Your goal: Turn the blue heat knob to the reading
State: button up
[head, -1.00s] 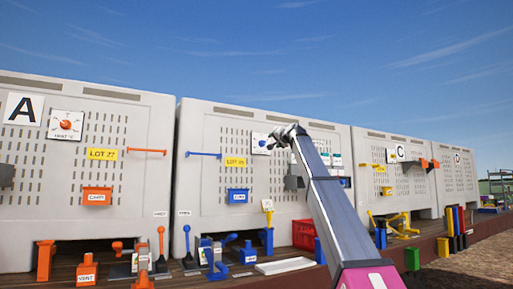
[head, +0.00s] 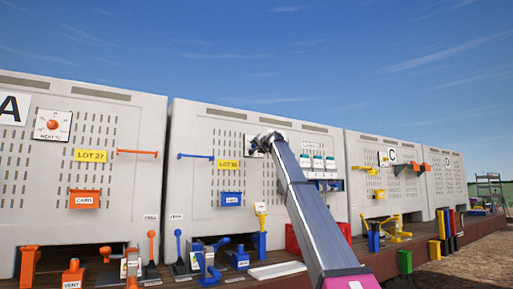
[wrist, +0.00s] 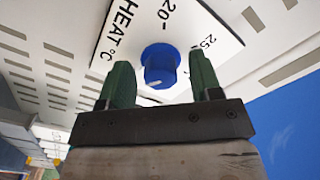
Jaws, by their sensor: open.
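The blue heat knob (wrist: 160,65) shows in the wrist view on a white dial plate (wrist: 120,20) marked "HEAT °C", "20" and "25". A small white mark sits on the knob's lower edge. My gripper (wrist: 163,80) is open, its two green fingers on either side of the knob, with gaps to it on both sides. I cannot tell how deep the fingertips reach around it. In the head view my gripper (head: 264,142) is at the second grey bin (head: 205,130), and my arm hides the knob and most of its plate.
A red heat knob (head: 52,124) is on the bin at left. Blue bar (head: 196,155), yellow lot label (head: 228,163) and blue card holder (head: 231,198) are left of my arm. White labelled boxes (head: 318,162) are right of it. Levers and a white tray (head: 276,270) stand below.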

jog(key=shift+w+a, duration=0.2)
jog(key=shift+w, duration=0.1)
jog(key=c, duration=0.9)
jog(key=shift+c, duration=0.2)
jog(key=shift+n, duration=0.4)
jog(key=n, duration=1.1)
